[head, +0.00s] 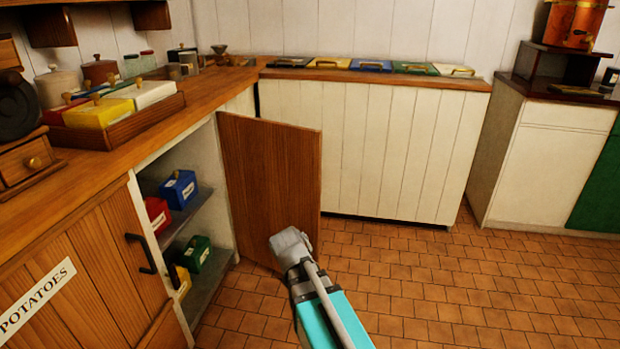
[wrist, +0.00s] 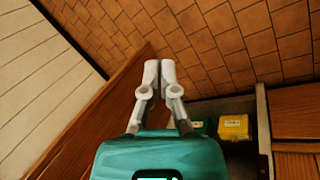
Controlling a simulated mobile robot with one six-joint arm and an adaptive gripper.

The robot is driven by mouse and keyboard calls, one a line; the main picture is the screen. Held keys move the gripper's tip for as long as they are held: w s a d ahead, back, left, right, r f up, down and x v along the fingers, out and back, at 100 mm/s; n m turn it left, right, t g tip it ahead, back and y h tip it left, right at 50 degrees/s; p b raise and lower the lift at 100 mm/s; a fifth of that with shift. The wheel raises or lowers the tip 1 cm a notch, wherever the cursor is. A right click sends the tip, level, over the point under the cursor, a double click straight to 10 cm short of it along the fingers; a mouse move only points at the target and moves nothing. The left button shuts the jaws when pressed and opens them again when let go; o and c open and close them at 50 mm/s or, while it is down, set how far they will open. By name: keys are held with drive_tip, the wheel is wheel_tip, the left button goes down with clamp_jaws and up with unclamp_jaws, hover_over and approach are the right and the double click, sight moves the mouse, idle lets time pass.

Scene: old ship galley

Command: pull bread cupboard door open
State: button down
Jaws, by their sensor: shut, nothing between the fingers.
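The bread cupboard door (head: 268,185), a brown wooden panel, stands swung wide open from the cupboard (head: 170,205), which shows shelves inside. In the wrist view the door (wrist: 95,115) runs diagonally behind and left of my fingers. My gripper (head: 288,243) is in front of the lower part of the door in the head view. In the wrist view my gripper (wrist: 158,68) has its two fingers together with nothing between them. I cannot tell whether it touches the door. No handle on the door shows.
Blue (head: 179,189), red (head: 157,214) and green (head: 196,254) boxes sit on the cupboard shelves. The potatoes door (head: 85,285) with a black handle is shut at left. A white panelled counter (head: 375,150) stands behind. The tiled floor (head: 470,290) at right is clear.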

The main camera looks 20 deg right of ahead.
sight(314, 171)
drive_tip(key=w+r+n+t+h+b, duration=0.1)
drive_tip(key=w+r+n+t+h, duration=0.3)
drive_tip(key=w+r+n, duration=0.3)
drive_tip(key=w+a+r+n+t+h+b, duration=0.1)
drive_tip(key=w+r+n+t+h, duration=0.4)
drive_tip(key=w+n, duration=0.8)
wheel_tip(314, 171, up, 3)
drive_tip(key=shift+w+n+t, duration=0.3)
drive_tip(key=shift+n+t, duration=0.2)
drive_tip(key=shift+n, duration=0.1)
drive_tip(key=shift+d, duration=0.1)
drive_tip(key=x, duration=1.4)
drive_tip(key=shift+r, duration=0.2)
